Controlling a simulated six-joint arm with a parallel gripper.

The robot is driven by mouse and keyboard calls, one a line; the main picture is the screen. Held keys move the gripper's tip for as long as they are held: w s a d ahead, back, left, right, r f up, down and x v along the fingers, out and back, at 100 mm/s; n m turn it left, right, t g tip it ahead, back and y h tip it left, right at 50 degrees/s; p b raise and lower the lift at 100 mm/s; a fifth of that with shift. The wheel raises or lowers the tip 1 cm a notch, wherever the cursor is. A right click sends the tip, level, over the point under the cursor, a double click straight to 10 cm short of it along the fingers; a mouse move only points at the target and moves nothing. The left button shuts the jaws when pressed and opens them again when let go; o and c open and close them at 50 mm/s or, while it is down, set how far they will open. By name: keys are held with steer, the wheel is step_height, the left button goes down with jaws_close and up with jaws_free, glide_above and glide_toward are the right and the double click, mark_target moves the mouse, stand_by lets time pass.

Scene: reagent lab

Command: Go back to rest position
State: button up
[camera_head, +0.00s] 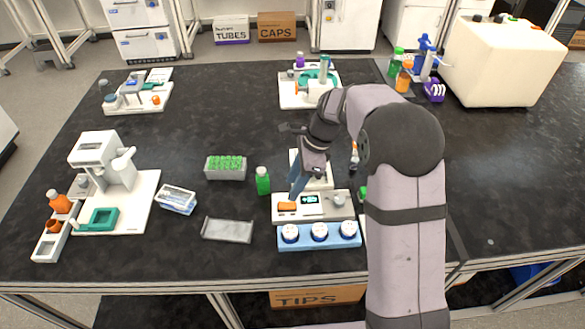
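A blue rack (319,244) with white-capped vials stands in front of the device. A green bottle (263,181) is just left of my gripper, with a tube rack (212,173) of green caps beyond. A grey tray (227,237) lies front left. The back middle of the black bench (215,110) is clear.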

steer(key=shift+s, duration=0.1)
steer(key=s+d+n+h, duration=0.2)
steer(key=s+d+n, duration=0.3)
steer(key=s+n, duration=0.4)
steer(key=s+d+n+h, duration=0.1)
steer(key=s+d+n, duration=0.4)
steer(key=s+n, duration=0.4)
steer(key=s, duration=0.5)
steer(key=shift+s+d+f+h, duration=0.2)
steer(key=shift+d+f+h, duration=0.15)
steer(key=shift+h, duration=0.05)
steer(key=shift+o, duration=0.9)
steer(key=shift+w, duration=0.1)
stand_by(0.6)
